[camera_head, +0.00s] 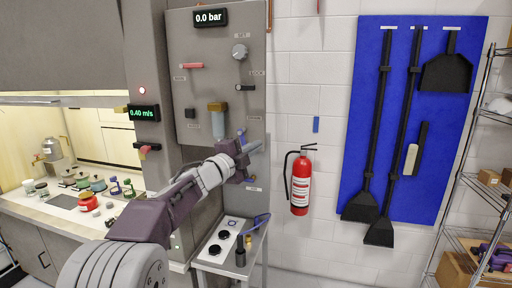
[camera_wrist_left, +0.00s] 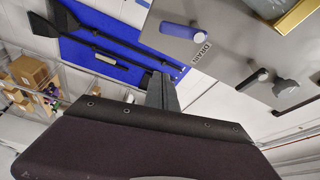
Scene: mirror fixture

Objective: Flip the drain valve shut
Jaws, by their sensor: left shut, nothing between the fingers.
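The drain valve's blue handle (camera_wrist_left: 181,31) shows in the left wrist view, on the grey panel (camera_wrist_left: 225,55) beside the printed DRAIN label. A pale round end sits on the right of the handle. My left gripper (camera_wrist_left: 162,92) is shut and empty; its fingers appear below the handle in that view, with a gap in the picture between them. In the head view my left gripper (camera_head: 251,147) is at the panel's lower right edge, and it largely hides the valve area. My right gripper is in neither view.
The panel carries a round knob (camera_head: 240,51), a lock lever (camera_head: 245,87), a red handle (camera_head: 193,66) and a brass-topped filter (camera_head: 218,120). A small cart (camera_head: 215,264) stands below. A fire extinguisher (camera_head: 300,182) and blue tool board (camera_head: 404,120) are to the right.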

